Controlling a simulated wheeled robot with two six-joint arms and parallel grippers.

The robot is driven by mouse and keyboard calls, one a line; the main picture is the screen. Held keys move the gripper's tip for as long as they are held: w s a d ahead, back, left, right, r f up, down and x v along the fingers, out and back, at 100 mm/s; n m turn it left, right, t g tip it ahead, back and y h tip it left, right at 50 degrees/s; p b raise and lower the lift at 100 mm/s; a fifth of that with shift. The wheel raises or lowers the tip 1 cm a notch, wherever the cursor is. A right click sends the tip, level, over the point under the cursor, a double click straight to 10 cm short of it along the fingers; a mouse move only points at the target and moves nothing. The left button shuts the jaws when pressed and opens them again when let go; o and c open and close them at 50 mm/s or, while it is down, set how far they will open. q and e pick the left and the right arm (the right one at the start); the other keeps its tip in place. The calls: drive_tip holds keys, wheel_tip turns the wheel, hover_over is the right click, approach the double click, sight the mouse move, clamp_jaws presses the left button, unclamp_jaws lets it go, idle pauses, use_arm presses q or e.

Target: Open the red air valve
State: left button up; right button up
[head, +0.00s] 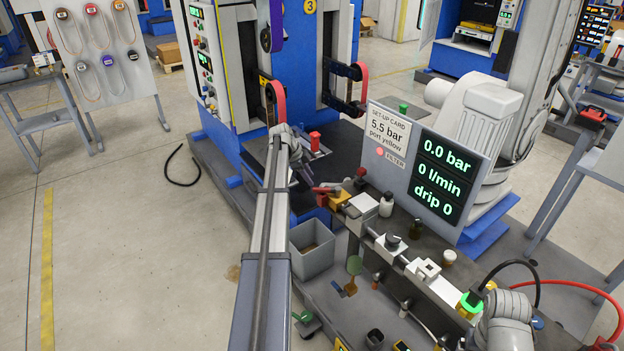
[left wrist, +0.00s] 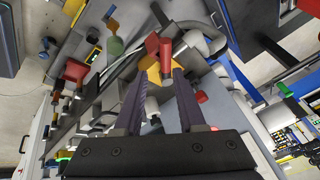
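My left gripper (head: 309,182) is close to the valve. Its two dark fingers (left wrist: 160,80) are apart, with the red handle just beyond and between their tips; contact cannot be told. My right arm shows at the lower right of the head view, but its fingers are not clear.
A display (head: 442,176) reads 0.0 bar, 0 l/min and drip 0. A set-up card (head: 388,133) reads 5.5 bar, port yellow. A grey bin (head: 312,255) stands below the valve. White and dark fittings (head: 392,242) run to the right. Red and black hoses arc at far right.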

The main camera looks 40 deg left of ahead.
sight(317, 189)
use_arm(q)
drive_tip(key=shift+n+t+y, duration=0.5)
drive_tip(key=shift+t+y, duration=0.2)
drive_tip(key=shift+t, duration=0.2)
drive_tip(key=s+d, duration=0.1)
drive_tip(key=s, duration=0.1)
drive_tip(key=s+d+r, duration=0.1)
drive_tip(key=s+d, duration=0.1)
drive_tip(key=s+d+r, duration=0.1)
drive_tip(key=s, duration=0.1)
drive_tip(key=shift+s+d+r+p, duration=0.2)
drive_tip(key=shift+s+d+p, duration=0.15)
drive_tip(key=c, duration=0.5)
drive_tip(key=shift+s, duration=0.15)
clamp_jaws()
drive_tip(key=w+f+b, duration=0.2)
drive_tip(key=f+b, duration=0.1)
drive_tip(key=w+a+f+b, duration=0.1)
drive_tip(key=w+f+b, duration=0.2)
drive_tip(key=w+a+f+b, duration=0.1)
drive_tip(key=w+f+b, duration=0.2)
drive_tip(key=shift+w, duration=0.25)
drive_tip(key=shift+w+a, duration=0.2)
drive_tip(key=shift+w, duration=0.1)
